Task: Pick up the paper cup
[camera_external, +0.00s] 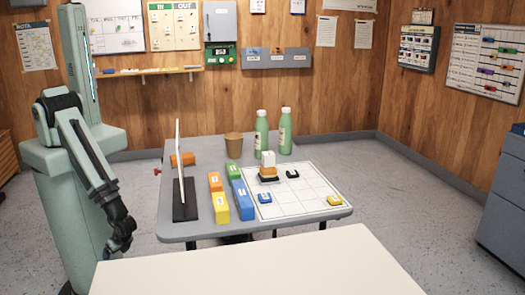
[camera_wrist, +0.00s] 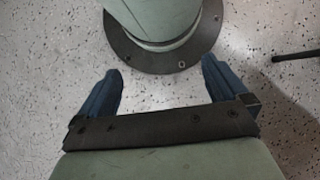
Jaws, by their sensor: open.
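The paper cup (camera_external: 234,145) is a brown cup standing upright at the back of the grey table (camera_external: 290,225), left of two green bottles. It does not show in the wrist view. My gripper (camera_external: 122,250) hangs low at the left, off the table's left side and well apart from the cup. In the wrist view my gripper (camera_wrist: 160,85) has its two blue-grey fingers spread wide with nothing between them. Below them are the speckled floor and my own round base.
Two green bottles (camera_external: 273,132) stand beside the cup. A thin upright panel (camera_external: 181,165) stands at the table's left, with an orange object (camera_external: 183,159) behind it. Coloured blocks (camera_external: 218,195) and a white gridded board (camera_external: 290,190) fill the middle. A pale surface (camera_external: 255,268) lies in front.

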